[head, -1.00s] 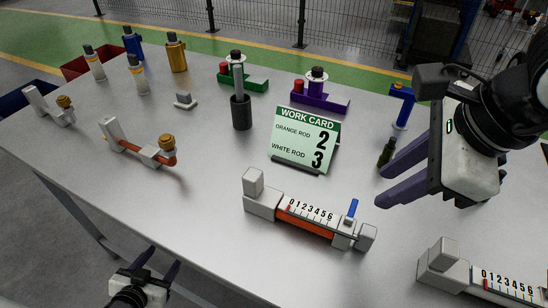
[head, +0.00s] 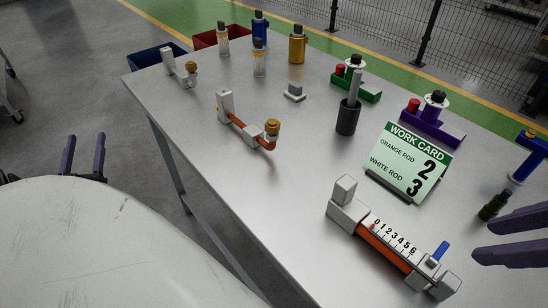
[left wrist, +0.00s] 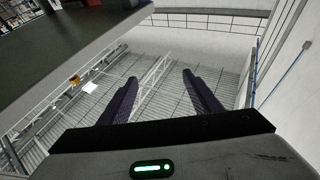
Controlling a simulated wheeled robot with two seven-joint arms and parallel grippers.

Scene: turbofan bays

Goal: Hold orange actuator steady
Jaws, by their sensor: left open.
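An orange-rod actuator (head: 250,135) with grey end brackets and a brass knob lies on the table, left of centre in the head view. A gauge fixture (head: 395,240) with an orange bar, a 0–6 scale and a blue lever stands nearer at the right. My left gripper (head: 84,155) is open and empty, off the table's left side, well away from both; its parted fingers also show in the left wrist view (left wrist: 160,97). My right gripper (head: 485,238) is at the right edge, its fingers apart and empty, right of the gauge fixture.
A work card (head: 408,165) reads orange rod 2, white rod 3. A dark cup (head: 347,118) holds a grey tool. A white actuator (head: 180,68), several bottles, green (head: 365,92) and purple (head: 440,128) trays stand behind. The near-left table top is clear.

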